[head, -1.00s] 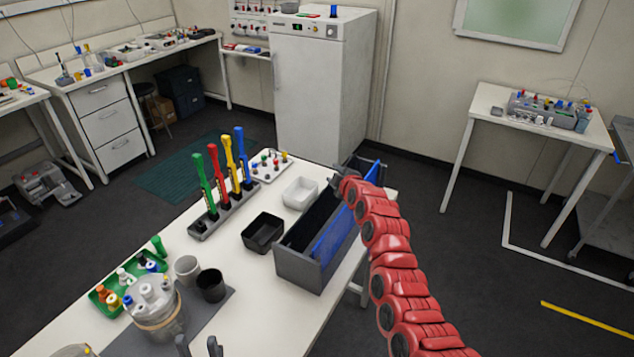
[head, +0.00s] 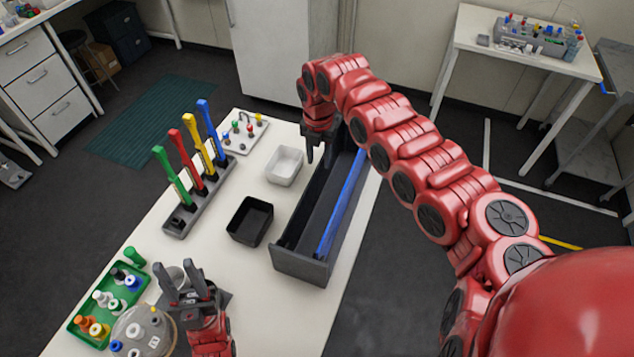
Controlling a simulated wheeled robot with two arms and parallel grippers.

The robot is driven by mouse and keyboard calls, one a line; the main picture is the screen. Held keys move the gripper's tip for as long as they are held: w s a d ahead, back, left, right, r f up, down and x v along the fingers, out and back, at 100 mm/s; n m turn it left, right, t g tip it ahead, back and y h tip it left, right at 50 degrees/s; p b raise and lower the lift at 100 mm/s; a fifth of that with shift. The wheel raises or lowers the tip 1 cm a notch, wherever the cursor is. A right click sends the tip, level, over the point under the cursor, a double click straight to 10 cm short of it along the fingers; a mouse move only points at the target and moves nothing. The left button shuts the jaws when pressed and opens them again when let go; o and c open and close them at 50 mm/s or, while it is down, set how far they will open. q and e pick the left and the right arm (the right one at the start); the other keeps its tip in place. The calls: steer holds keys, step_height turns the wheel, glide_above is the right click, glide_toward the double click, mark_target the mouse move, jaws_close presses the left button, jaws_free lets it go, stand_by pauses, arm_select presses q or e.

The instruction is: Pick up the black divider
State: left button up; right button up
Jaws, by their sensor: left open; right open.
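A long grey box (head: 300,266) stands on the white table. A blue divider (head: 341,207) runs lengthwise inside it on the right. A dark strip (head: 297,220) along the left inside of the box looks like the black divider, but it is hard to tell from the shadowed wall. My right gripper (head: 320,157) is open, pointing down over the far part of the box, and hides that end. I cannot tell whether its fingers touch anything. My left gripper (head: 184,281) is open and empty over the table's near part, beside the cups and the jar.
A black tray (head: 249,221) and a white tray (head: 284,166) stand left of the box. A grey rack (head: 180,222) holds coloured upright tools. A green tray (head: 84,321) with bottles and a lidded jar (head: 143,330) are at the near left.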

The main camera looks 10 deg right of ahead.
mark_target(318, 168)
step_height(318, 168, down, 4)
steer(key=shift+w+a+r+b, duration=0.1)
steer(key=shift+b, duration=0.2)
steer(key=f+b, duration=0.1)
steer(key=f, duration=0.2)
steer(key=f+b, duration=0.1)
steer(key=f, duration=0.1)
steer(key=shift+w+b, duration=0.3)
steer(key=shift+w, duration=0.05)
steer(key=shift+f, duration=0.3)
steer(key=shift+r, duration=0.1)
steer(key=shift+c, duration=0.8)
jaws_close()
